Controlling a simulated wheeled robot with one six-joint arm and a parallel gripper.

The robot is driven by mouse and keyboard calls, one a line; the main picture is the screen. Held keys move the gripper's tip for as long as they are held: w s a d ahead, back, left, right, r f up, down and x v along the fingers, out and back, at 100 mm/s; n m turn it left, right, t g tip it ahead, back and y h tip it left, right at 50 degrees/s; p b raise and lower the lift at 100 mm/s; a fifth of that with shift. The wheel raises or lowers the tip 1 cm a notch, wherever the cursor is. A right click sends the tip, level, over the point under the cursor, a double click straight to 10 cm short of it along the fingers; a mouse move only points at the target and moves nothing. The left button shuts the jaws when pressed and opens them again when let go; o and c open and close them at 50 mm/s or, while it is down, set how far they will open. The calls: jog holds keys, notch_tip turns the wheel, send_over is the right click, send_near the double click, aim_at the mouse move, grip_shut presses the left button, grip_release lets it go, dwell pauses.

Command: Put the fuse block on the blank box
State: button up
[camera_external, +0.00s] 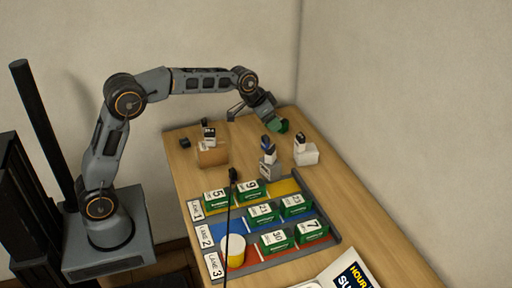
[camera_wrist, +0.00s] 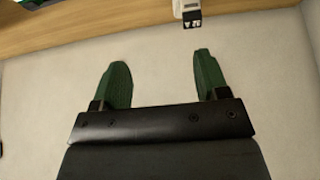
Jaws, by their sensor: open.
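My gripper (camera_external: 280,126) is open and empty above the back of the wooden table; its two green fingers also show apart in the wrist view (camera_wrist: 158,80). Three boxes stand on the table: a brown one (camera_external: 212,156), a grey one (camera_external: 269,171) and a white one (camera_external: 307,155). Each has a small dark-and-light block on or against it: the brown box's block (camera_external: 209,135), the grey box's block (camera_external: 268,149) and the white box's block (camera_external: 300,140). I cannot tell which is the fuse block or which box is blank. One black-and-white block (camera_wrist: 191,17) shows at the wrist view's top edge.
A lane board (camera_external: 226,229) with yellow, blue and red strips holds several numbered green blocks and a white-and-yellow cylinder (camera_external: 233,250). A small black object (camera_external: 185,143) lies at the left edge. A black stalk rises near the board. Walls stand behind and right.

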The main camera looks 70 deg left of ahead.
jog(key=s+d+r, duration=0.1)
jog(key=s+d, duration=0.2)
jog(key=s, duration=0.5)
jog(key=s+d+r, duration=0.2)
jog(key=s+d, duration=0.1)
jog(key=s, duration=0.5)
jog(key=s+d+f, duration=0.1)
jog(key=s+f, duration=0.1)
jog(key=s, duration=0.6)
jog(key=s+d+f+g, duration=0.1)
jog(key=s+f, duration=0.2)
jog(key=s, duration=0.5)
jog(key=shift+d+f, duration=0.15)
jog(key=shift+f, duration=0.15)
